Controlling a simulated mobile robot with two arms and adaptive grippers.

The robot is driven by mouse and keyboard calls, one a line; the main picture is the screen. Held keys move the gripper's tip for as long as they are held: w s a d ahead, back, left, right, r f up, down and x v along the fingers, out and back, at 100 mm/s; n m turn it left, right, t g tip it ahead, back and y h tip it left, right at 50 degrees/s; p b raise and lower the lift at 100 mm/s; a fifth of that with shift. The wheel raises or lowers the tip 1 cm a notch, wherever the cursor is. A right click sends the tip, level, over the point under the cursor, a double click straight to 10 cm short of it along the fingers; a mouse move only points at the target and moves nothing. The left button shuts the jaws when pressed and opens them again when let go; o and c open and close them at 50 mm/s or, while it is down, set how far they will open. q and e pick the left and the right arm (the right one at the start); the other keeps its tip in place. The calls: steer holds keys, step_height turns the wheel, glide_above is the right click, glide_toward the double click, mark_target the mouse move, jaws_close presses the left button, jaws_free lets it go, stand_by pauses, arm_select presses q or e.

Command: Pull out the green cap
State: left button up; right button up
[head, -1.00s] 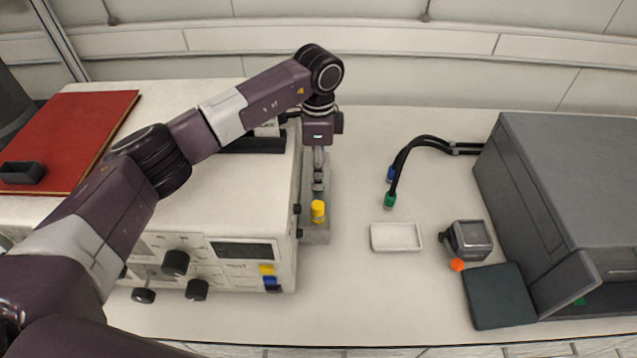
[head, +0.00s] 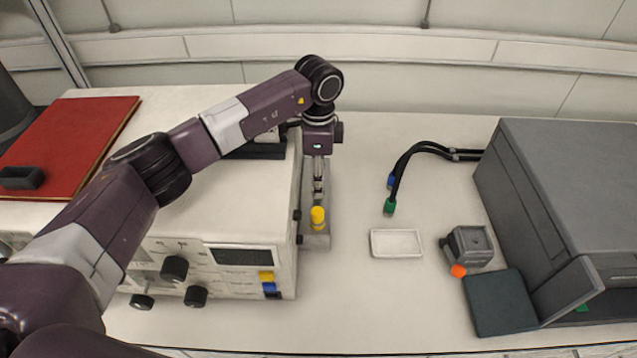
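A green cap-like tip (head: 389,206) is on the end of a black hose that hangs over the white bench. A second small green patch (head: 581,308) shows low in the opening of the grey machine; I cannot tell what it is. My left gripper (head: 318,190) points down over a narrow grey block (head: 318,241) beside the white instrument, just behind a yellow cap (head: 318,217) on that block. Its fingers are seen edge-on, so their opening is unclear. Whatever is between or under them is hidden. My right gripper is out of view.
A white tray (head: 396,243) and a small grey device (head: 468,246) with an orange knob stand right of the block. The grey machine (head: 560,170) fills the right side. The white instrument (head: 235,205) stands left. The bench between block and tray is clear.

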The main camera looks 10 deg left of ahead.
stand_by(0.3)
arm_select(q)
jaws_close()
steer(key=shift+r, duration=0.15)
steer(key=shift+r+p, duration=2)
steer(key=shift+r, duration=0.9)
